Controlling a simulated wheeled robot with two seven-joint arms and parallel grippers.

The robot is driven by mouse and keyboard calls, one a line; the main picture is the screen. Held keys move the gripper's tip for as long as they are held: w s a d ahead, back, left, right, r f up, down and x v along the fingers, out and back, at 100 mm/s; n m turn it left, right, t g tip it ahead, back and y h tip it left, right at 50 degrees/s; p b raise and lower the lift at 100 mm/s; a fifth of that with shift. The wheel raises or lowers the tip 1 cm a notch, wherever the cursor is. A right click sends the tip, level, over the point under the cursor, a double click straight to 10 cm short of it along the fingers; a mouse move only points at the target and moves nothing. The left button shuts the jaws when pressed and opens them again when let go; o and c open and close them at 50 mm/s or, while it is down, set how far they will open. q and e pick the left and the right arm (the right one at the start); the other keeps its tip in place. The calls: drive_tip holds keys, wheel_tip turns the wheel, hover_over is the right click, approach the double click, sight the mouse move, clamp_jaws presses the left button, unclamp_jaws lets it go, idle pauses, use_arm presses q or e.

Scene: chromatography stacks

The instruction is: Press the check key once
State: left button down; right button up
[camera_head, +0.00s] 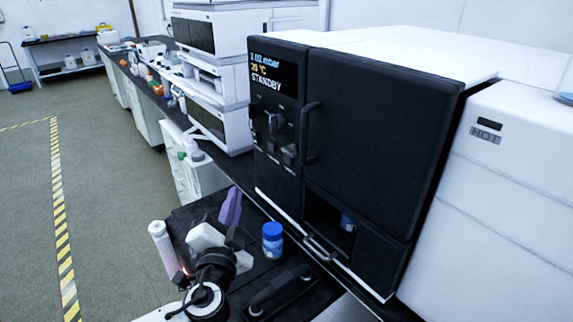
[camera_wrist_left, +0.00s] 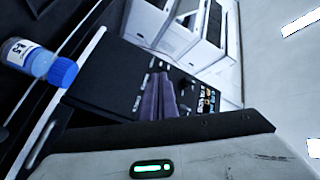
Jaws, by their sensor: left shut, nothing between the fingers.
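The black instrument (camera_head: 375,130) stands on the bench, with a narrow control panel (camera_head: 277,180) at its front left. Its display reads 20 °C and STANDBY. Small dark keys and knobs (camera_head: 275,122) sit below the display; I cannot read which one is the check key. The panel (camera_wrist_left: 208,98) also shows turned in the left wrist view. My left gripper (camera_head: 234,192), with purple fingers, is shut and empty, low in front of and left of the panel. Its fingers (camera_wrist_left: 163,78) show side by side in the left wrist view, apparently apart from the panel. My right gripper is not in view.
A blue-capped bottle (camera_head: 272,240) stands in front of the instrument, right of my left gripper; it also shows in the left wrist view (camera_wrist_left: 40,64). A door handle (camera_head: 309,132) sticks out right of the keys. White stacked instruments (camera_head: 215,80) stand behind.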

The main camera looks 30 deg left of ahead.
sight(288, 160)
use_arm(q)
drive_tip(key=r, duration=0.1)
drive_tip(key=w+r+m+t, duration=0.1)
drive_tip(key=w+d+r+m+t, duration=0.1)
drive_tip(key=shift+r+h, duration=0.15)
drive_tip(key=shift+h, duration=0.25)
drive_tip(key=w+d, duration=0.3)
drive_tip(key=w, duration=0.5)
drive_tip(key=shift+b, duration=0.45)
drive_tip(key=shift+d, duration=0.1)
idle(0.7)
idle(0.8)
